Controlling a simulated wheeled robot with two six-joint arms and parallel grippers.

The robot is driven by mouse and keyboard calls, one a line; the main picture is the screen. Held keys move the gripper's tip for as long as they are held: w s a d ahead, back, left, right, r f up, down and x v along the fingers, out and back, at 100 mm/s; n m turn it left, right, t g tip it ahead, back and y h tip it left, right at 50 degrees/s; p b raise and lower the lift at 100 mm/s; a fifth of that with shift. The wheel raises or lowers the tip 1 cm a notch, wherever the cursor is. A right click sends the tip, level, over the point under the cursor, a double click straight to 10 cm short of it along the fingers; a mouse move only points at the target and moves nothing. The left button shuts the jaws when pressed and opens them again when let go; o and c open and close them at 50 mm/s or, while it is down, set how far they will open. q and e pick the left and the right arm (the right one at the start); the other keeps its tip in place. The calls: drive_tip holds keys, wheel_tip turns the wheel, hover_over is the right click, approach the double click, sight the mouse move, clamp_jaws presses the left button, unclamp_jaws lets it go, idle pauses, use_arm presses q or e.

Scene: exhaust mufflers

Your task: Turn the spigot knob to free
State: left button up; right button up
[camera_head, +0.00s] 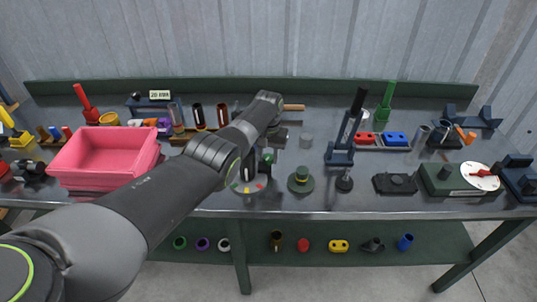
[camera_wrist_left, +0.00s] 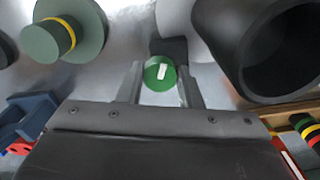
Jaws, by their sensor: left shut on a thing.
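The spigot knob (camera_wrist_left: 160,73) is a round green cap with a white bar mark, seen in the left wrist view. My left gripper (camera_wrist_left: 160,92) has one finger on each side of the knob and is shut on it. The white bar is nearly upright in that view. In the head view my own arm runs across the middle and hides much of the gripper and spigot. A round dial (camera_head: 248,188) with coloured sectors shows just below the arm. My right gripper is in neither view.
A pink bin (camera_head: 103,150) stands left of my arm. A green stepped disc (camera_head: 301,181) with a yellow band sits right of the dial. A blue stand (camera_head: 340,155) and a green box with a white dial (camera_head: 479,176) are further right. A wide dark tube (camera_wrist_left: 262,45) is close by.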

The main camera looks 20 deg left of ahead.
sight(268, 157)
use_arm(q)
drive_tip(key=shift+w+r, duration=0.1)
drive_tip(key=shift+r, duration=0.05)
idle(0.3)
drive_tip(key=o, duration=1)
drive_tip(key=shift+c, duration=0.2)
drive_tip(key=shift+r, duration=0.45)
wheel_tip(268, 157, up, 6)
drive_tip(key=shift+f+p, duration=0.2)
drive_tip(key=shift+p, duration=0.55)
wheel_tip(268, 157, up, 11)
drive_tip(key=b, duration=0.2)
drive_tip(key=shift+f, duration=0.1)
